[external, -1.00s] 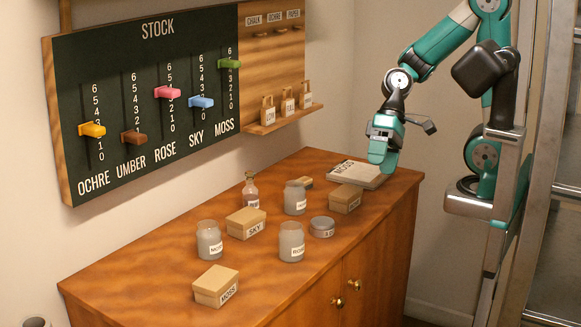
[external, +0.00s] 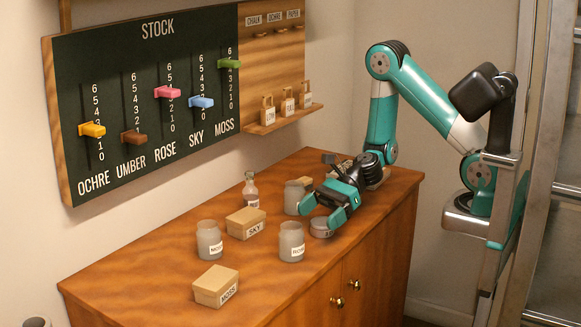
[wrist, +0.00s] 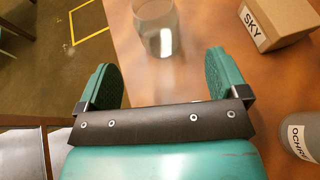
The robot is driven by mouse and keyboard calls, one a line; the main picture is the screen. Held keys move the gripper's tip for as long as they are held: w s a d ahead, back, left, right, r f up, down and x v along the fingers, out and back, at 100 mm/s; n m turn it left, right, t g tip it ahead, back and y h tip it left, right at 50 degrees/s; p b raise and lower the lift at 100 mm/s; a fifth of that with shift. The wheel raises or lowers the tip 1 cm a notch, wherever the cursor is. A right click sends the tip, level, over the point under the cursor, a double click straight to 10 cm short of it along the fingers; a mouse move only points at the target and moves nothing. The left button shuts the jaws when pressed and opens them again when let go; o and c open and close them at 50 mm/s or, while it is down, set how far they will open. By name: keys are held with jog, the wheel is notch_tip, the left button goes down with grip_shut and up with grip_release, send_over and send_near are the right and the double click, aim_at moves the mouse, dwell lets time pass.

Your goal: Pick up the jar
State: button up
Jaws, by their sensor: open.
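Three glass jars with pale grey contents stand upright on the wooden cabinet top in the external view: a front-right jar (external: 291,243), a left jar (external: 210,241) and a back jar (external: 292,199). My gripper (external: 322,212) is open and low over the top, behind the front-right jar and beside the back one. In the wrist view, a jar (wrist: 158,28) lies ahead between the open fingers (wrist: 163,75), apart from them; it looks like the front-right one. A jar labelled OCHRE (wrist: 302,136) shows at the right edge.
A SKY box (external: 246,223), also in the wrist view (wrist: 272,22), stands between jars. A MOSS box (external: 216,285) sits in front, a small bottle (external: 251,190) behind.

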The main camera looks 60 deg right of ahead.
aim_at(291, 242)
jog(key=x, duration=0.4)
jog(key=shift+a+f, duration=0.1)
jog(key=shift+a, duration=0.15)
jog(key=x, duration=0.3)
jog(key=p+x, duration=0.1)
jog(key=x, duration=0.1)
jog(key=shift+a+r, duration=0.2)
jog(key=shift+a, duration=0.05)
jog(key=c, duration=1)
